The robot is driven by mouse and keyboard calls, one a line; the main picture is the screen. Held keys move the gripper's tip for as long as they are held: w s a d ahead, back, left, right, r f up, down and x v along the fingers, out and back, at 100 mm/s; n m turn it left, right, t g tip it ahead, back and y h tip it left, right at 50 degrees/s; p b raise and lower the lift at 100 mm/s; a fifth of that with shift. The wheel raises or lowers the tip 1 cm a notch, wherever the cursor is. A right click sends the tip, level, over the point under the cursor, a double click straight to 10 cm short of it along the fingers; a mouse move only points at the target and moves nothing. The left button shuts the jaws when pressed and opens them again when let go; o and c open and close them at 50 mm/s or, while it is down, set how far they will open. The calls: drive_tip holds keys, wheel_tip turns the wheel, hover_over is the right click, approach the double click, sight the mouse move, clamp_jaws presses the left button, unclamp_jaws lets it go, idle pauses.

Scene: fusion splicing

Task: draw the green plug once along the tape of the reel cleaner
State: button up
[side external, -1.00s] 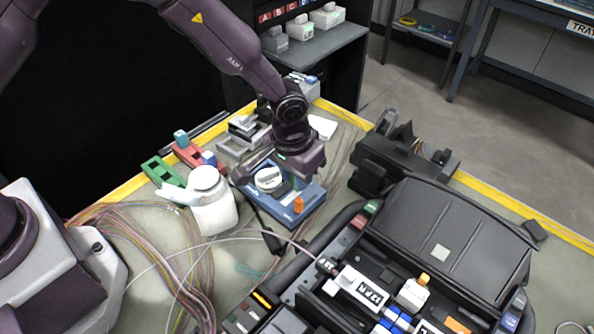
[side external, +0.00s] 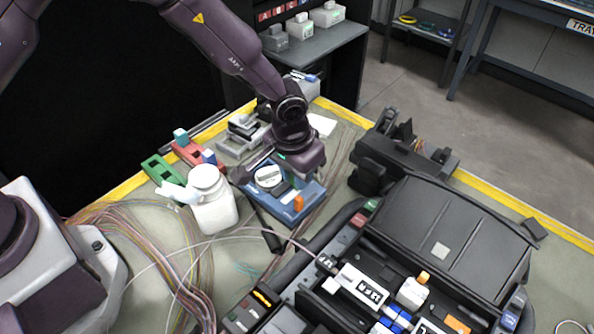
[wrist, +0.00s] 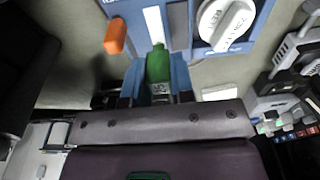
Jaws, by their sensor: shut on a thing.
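The reel cleaner (side external: 313,192) is a blue block on the bench with a round white knob (side external: 268,178) and an orange lever (side external: 298,203). In the wrist view its blue body (wrist: 180,12) is at the top, with the white knob to the right and the orange lever to the left. A white tape strip (wrist: 153,22) runs between them. The green plug (wrist: 158,66) is between my gripper's blue fingers (wrist: 158,82), its tip at the near end of the strip. My gripper is shut on it. Whether the tip touches the tape cannot be told.
A white bottle (side external: 213,205) stands close left of the cleaner. Red (side external: 190,152) and green (side external: 160,170) holders lie behind it. A large black case (side external: 440,235) fills the right front. Loose fibres (side external: 185,235) cover the left of the bench.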

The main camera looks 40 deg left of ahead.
drive_tip(key=shift+s, duration=1.65)
idle(0.4)
drive_tip(key=shift+r, duration=2.3)
